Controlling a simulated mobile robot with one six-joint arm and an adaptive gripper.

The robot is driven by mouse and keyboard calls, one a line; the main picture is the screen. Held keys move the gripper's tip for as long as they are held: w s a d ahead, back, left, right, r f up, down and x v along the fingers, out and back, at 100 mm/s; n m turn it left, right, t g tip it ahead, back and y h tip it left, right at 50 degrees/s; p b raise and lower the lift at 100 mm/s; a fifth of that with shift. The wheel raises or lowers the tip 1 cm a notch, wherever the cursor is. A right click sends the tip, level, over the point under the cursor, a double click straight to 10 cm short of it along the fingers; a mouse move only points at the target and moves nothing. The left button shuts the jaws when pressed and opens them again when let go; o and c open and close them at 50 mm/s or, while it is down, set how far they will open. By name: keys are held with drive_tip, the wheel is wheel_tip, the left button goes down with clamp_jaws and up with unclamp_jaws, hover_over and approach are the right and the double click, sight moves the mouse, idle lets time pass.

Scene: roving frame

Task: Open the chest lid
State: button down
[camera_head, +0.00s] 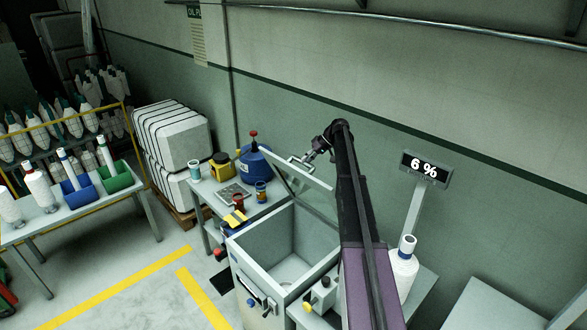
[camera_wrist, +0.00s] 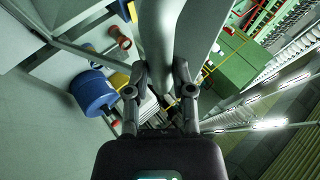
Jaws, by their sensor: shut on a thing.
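The grey chest (camera_head: 245,262) stands open-topped in the head view, and I see into its empty-looking inside. Its lid (camera_head: 318,190) is raised and tilted up at the back of the chest. My gripper (camera_head: 303,162) is at the lid's upper edge, on what looks like its handle. In the wrist view my gripper (camera_wrist: 161,85) has its fingers on both sides of a pale grey bar (camera_wrist: 158,35); the exact contact is partly hidden. My arm covers the chest's right side in the head view.
A small table (camera_head: 207,187) left of the chest bears a blue container (camera_head: 255,163) and a yellow one (camera_head: 221,166). The wall is close behind. Floor at front left is clear.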

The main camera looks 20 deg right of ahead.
drive_tip(key=w+d+r+y, duration=0.1)
drive_tip(key=w+d, duration=0.3)
drive_tip(key=d, duration=0.8)
drive_tip(key=shift+w+d+r+m+g+y, duration=0.2)
drive_tip(key=shift+w+d+m+g+y, duration=0.1)
drive_tip(key=shift+w+y, duration=0.1)
drive_tip(key=shift+a, duration=0.1)
drive_tip(key=c, duration=0.9)
unclamp_jaws()
drive_tip(key=shift+c, duration=0.2)
drive_tip(key=o, duration=0.3)
drive_tip(key=shift+w+f, duration=0.1)
drive_tip(key=shift+o, duration=0.8)
drive_tip(key=shift+w+f, duration=0.2)
drive_tip(key=shift+w, duration=0.1)
drive_tip(key=shift+s+r, duration=0.1)
drive_tip(key=shift+r, duration=0.05)
